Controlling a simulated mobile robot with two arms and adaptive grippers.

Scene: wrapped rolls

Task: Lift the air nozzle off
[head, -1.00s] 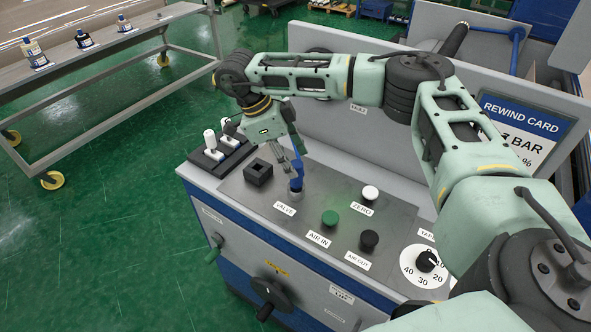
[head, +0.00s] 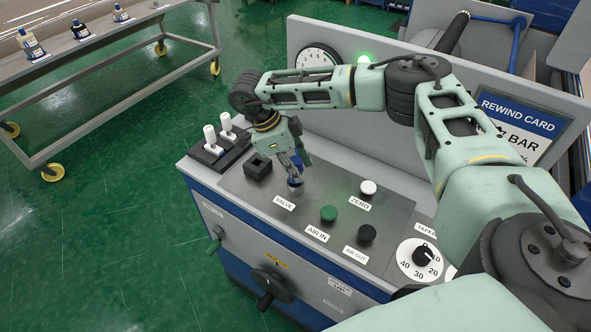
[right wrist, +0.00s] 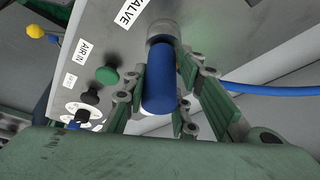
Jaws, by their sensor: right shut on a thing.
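The air nozzle (right wrist: 160,85) is a blue cylinder, seen in the right wrist view between the two fingers of my right gripper (right wrist: 163,72). Its far end meets the grey valve fitting (right wrist: 161,32), with no clear gap between them. In the head view my right gripper (head: 293,172) is over the valve fitting (head: 295,188) on the panel, shut on the nozzle. My left gripper is out of view.
A green button (head: 328,214), a white button (head: 368,187) and a black button (head: 367,233) are to the right. A blue hose (right wrist: 270,90) runs right in the wrist view.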

